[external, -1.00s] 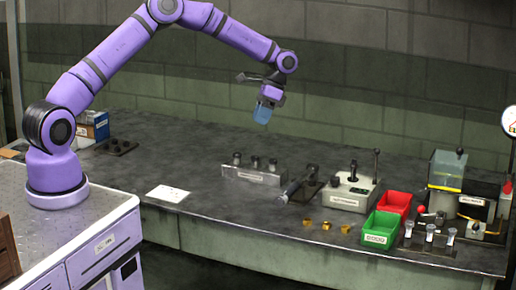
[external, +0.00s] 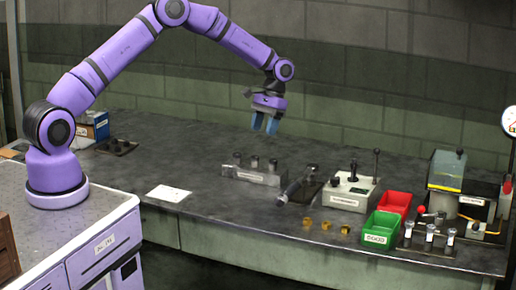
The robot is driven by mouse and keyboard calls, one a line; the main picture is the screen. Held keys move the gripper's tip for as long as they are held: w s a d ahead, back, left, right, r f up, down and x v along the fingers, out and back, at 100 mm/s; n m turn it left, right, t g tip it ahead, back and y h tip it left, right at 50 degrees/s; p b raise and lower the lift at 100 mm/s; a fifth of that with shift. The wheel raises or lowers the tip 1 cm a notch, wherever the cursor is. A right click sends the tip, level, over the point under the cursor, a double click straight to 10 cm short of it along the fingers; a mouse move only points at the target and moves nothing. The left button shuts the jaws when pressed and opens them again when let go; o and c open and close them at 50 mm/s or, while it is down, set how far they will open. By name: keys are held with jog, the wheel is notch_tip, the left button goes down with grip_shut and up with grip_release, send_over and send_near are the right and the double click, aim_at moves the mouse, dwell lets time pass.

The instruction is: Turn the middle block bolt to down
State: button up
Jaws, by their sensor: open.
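A low metal block (external: 243,175) with a label on its front stands near the middle of the bench. Three dark upright bolts stand in a row on it, and the middle block bolt (external: 254,162) is between the other two. The way that bolt is turned is too small to tell. My gripper (external: 265,125) hangs above the block with its blue fingers pointing down. The fingers are apart and empty, and there is a clear gap between them and the bolt tops.
A dark tool on a plate (external: 298,186) and a grey device with a lever (external: 350,194) stand right of the block. Farther right are a red bin (external: 396,202) and a green bin (external: 381,230). Several brass pieces (external: 326,225) lie near the front edge. Bench left of the block is mostly free.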

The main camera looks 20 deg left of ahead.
aim_at(255, 158)
jog(key=x, duration=0.7)
jog(key=shift+s+f, duration=0.15)
jog(key=shift+f, duration=0.2)
jog(key=c, duration=0.9)
